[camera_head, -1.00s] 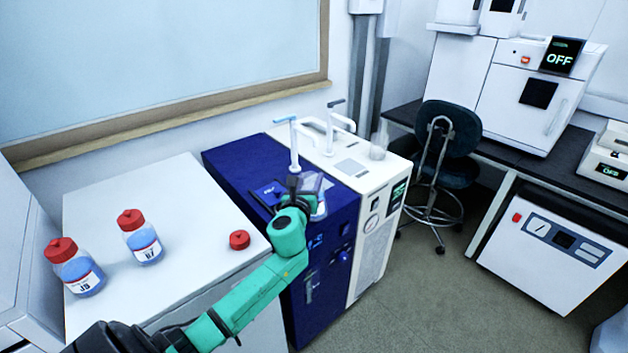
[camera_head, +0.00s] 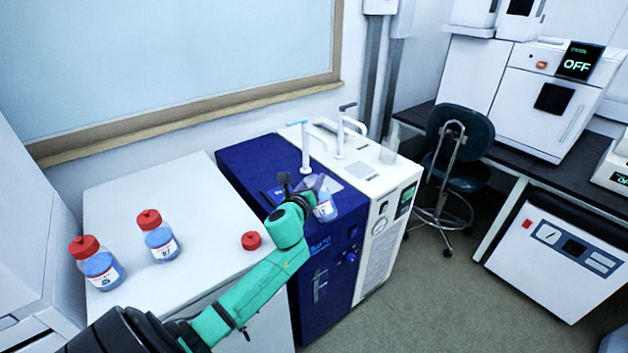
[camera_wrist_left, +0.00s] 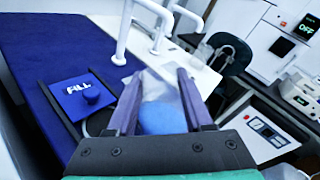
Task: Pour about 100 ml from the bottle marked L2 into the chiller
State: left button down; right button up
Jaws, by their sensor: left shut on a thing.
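My left gripper (camera_head: 306,184) is shut on a clear bottle (camera_head: 326,207) with blue liquid and a white label too small to read. The bottle is above the front right part of the blue cabinet (camera_head: 248,165), and its mouth is partly hidden by the gripper. In the left wrist view the bottle (camera_wrist_left: 163,112) sits between the fingers (camera_wrist_left: 160,105), its liquid towards the palm. A square panel marked FILL (camera_wrist_left: 82,93) with a round blue knob lies on the blue top, left of the bottle and apart from it. My right gripper is out of view.
Two red-capped bottles, one at the left (camera_head: 100,268) and one further back (camera_head: 160,241), stand on the white counter (camera_head: 205,215). A loose red cap (camera_head: 251,241) lies near its right edge. A white unit (camera_head: 375,190) adjoins the blue cabinet; upright taps (camera_head: 304,150) rise behind the gripper.

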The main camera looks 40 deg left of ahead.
pick_arm(q)
jog(key=shift+r, duration=0.1)
jog(key=shift+p, duration=0.35)
jog(key=shift+a+n, duration=0.1)
jog(key=shift+n, duration=0.3)
jog(key=shift+f, duration=0.2)
jog(key=shift+n+h+p, duration=0.3)
jog(key=shift+n+p, duration=0.1)
jog(key=shift+p, duration=0.25)
jog(key=shift+f, duration=0.2)
